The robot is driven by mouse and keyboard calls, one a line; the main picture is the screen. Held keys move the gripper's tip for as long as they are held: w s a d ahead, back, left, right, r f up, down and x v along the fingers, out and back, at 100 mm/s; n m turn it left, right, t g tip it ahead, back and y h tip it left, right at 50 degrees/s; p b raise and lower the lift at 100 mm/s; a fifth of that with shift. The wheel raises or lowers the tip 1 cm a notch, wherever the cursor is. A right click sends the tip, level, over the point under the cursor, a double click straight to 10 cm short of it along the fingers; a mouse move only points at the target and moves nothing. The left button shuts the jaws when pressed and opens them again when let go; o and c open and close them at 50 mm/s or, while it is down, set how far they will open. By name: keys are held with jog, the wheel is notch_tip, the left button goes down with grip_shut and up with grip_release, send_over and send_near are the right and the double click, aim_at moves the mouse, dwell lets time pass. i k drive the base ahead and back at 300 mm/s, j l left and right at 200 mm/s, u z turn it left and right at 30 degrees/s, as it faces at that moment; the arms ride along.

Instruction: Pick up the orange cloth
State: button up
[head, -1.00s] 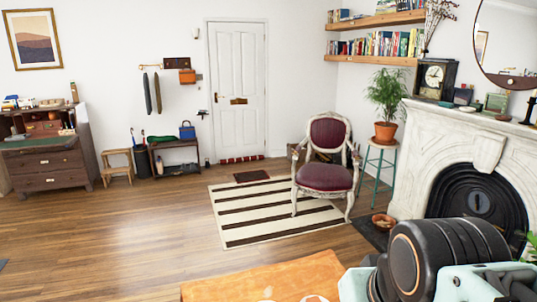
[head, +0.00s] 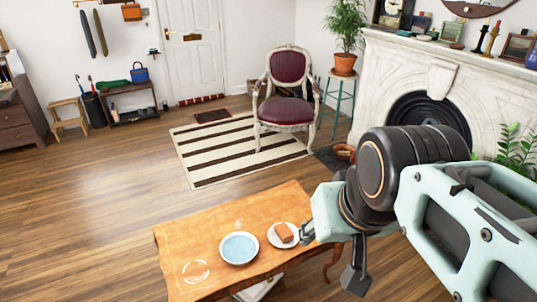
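A small orange-brown piece (head: 284,232) lies on a white plate (head: 275,242) near the right end of the wooden table (head: 200,235). It looks like a folded block, and I cannot tell for certain that it is the orange cloth. No other orange cloth shows on the table.
A blue-filled bowl (head: 239,248) and a clear glass dish (head: 195,271) stand left of the plate. A red armchair (head: 287,90) stands on a striped rug (head: 225,155) behind. A fireplace (head: 390,75) is at the right. The floor left of the table is clear.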

aim_at(284, 233)
jog(key=i+l+u, duration=0.1)
jog(key=l, duration=0.2)
jog(key=l+u, duration=0.1)
jog(key=l, duration=0.2)
jog(key=i, duration=0.7)
